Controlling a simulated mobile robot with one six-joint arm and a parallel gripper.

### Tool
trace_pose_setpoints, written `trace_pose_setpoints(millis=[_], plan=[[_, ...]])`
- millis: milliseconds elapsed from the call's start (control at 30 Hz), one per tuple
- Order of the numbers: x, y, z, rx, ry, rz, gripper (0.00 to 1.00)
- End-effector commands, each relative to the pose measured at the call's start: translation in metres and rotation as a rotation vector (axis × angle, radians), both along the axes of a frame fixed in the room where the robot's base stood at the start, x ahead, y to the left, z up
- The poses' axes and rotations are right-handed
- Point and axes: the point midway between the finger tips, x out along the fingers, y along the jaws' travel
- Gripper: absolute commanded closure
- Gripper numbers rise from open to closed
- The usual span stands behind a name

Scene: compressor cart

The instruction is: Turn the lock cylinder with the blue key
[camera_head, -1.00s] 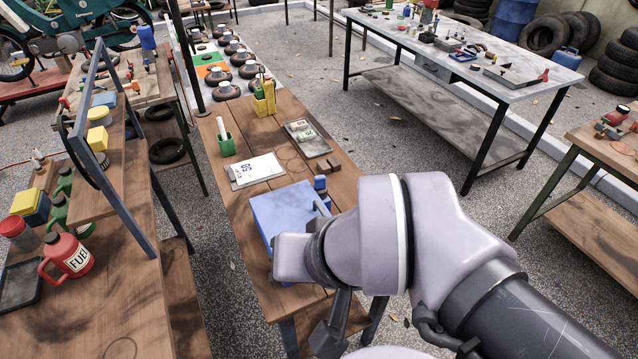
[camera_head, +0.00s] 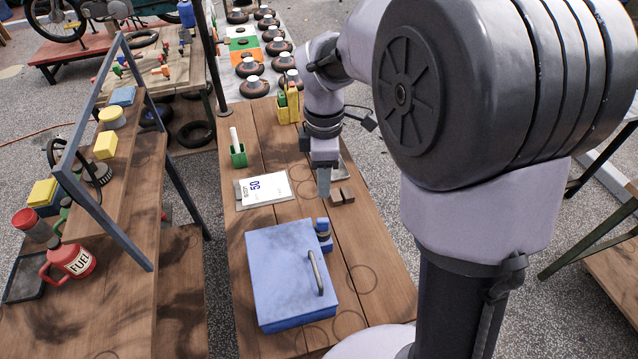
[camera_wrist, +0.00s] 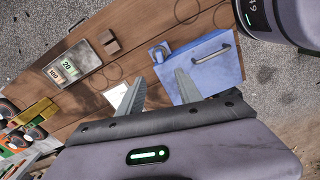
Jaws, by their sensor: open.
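A blue box (camera_head: 280,270) with a dark bar handle on its lid sits closed on the wooden bench. A small blue and dark fitting (camera_head: 323,232) stands at its far right corner; it may be the lock cylinder, but I cannot tell. In the wrist view the box (camera_wrist: 212,68) and the fitting (camera_wrist: 158,53) lie beyond my fingers. My gripper (camera_head: 324,192) points down above the bench, beyond the fitting. In the wrist view my gripper (camera_wrist: 159,77) has its fingers apart with nothing between them. I cannot make out a blue key in either view.
A white card marked 50 (camera_head: 264,187), a green holder (camera_head: 238,155), a yellow holder (camera_head: 288,105) and brown blocks (camera_head: 342,195) stand on the bench (camera_head: 385,285). A shelf rack with a red fuel can (camera_head: 72,261) is at left. The bench right of the box is clear.

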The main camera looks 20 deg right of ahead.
Motion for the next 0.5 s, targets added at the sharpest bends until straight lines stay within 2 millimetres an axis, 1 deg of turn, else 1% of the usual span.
trace_pose_setpoints(millis=[33,300,400,500], plan=[[-0.001,0.000,-0.015,0.000,0.003,0.000,0.58],[-0.001,0.000,-0.092,0.001,0.003,-0.003,0.58],[-0.001,0.000,-0.118,0.000,0.004,-0.002,0.58],[-0.001,0.000,-0.140,0.000,0.002,-0.004,0.58]])
